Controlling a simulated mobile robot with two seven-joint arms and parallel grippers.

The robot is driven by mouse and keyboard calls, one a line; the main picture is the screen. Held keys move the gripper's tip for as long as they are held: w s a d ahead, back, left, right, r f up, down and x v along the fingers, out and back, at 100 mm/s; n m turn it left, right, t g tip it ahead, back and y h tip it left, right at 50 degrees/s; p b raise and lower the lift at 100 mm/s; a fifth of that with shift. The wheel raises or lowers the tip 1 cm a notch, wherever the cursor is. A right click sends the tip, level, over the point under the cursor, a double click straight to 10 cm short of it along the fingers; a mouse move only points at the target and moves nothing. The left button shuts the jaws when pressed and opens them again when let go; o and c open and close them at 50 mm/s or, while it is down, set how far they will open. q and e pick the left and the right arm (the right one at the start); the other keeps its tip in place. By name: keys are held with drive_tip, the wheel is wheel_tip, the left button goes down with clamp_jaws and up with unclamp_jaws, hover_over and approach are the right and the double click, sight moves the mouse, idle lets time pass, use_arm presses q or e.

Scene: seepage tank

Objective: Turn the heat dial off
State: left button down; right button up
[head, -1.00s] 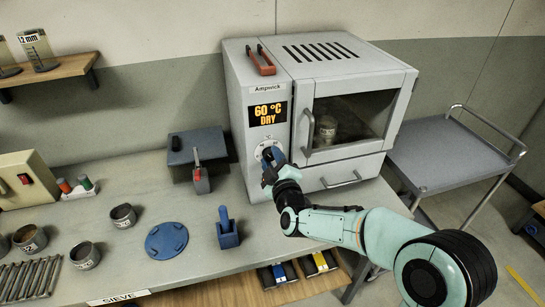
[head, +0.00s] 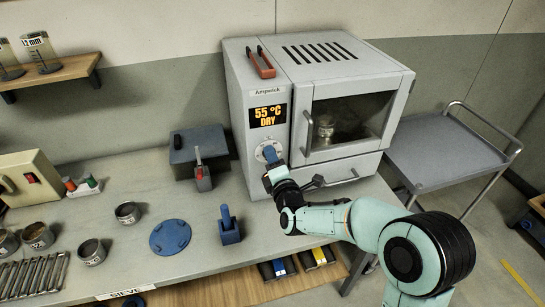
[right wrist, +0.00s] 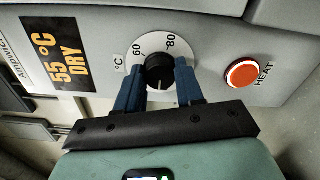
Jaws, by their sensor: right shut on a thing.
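The grey oven (head: 300,60) has a white-faced dial (head: 265,150) under its orange display (head: 268,113), which reads 55 °C DRY. In the right wrist view, the black knob of the dial (right wrist: 159,70) sits between the blue fingers of my right gripper (right wrist: 160,82), shut on it. The 60 and 80 marks show above the knob; the lower part of the dial is hidden by the gripper. My right gripper also shows at the oven front in the head view (head: 272,160). My left gripper is not in view.
A red button (right wrist: 243,72) labelled HEAT is beside the dial. The closed oven door has a handle (head: 308,135). A blue scoop holder (head: 229,235), a blue disc (head: 169,239) and several cups stand on the bench. A grey trolley (head: 440,155) is at right.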

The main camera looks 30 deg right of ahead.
drive_tip(key=shift+n+p, duration=0.3)
drive_tip(key=shift+n, duration=1.3)
drive_tip(key=o, duration=1)
drive_tip(key=shift+o, duration=0.2)
drive_tip(key=b+v, duration=0.1)
drive_tip(key=v, duration=1.2)
drive_tip(key=shift+s+b, duration=0.2)
drive_tip(key=shift+b, duration=0.2)
